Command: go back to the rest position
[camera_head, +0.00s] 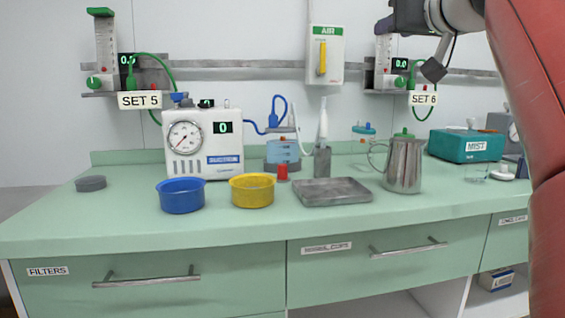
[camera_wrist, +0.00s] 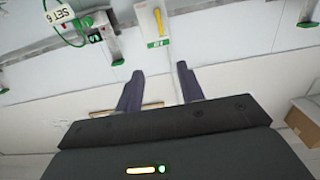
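My gripper (camera_wrist: 160,68) shows in the wrist view with its two dark fingers spread apart and nothing between them. In the head view my arm comes down the right side, and its dark end (camera_head: 408,18) is high up near the wall, above the counter and close to the SET 6 flowmeter (camera_head: 383,62). In the wrist view the gripper faces the wall, with the AIR panel (camera_wrist: 152,22) beyond the fingertips.
The green counter (camera_head: 330,225) holds a suction unit (camera_head: 205,165), a blue bowl (camera_head: 181,196), a yellow bowl (camera_head: 252,191), a metal tray (camera_head: 333,192), a steel jug (camera_head: 404,168) and a teal MIST box (camera_head: 465,146). A wall rail (camera_head: 240,64) runs behind. The drawers are shut.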

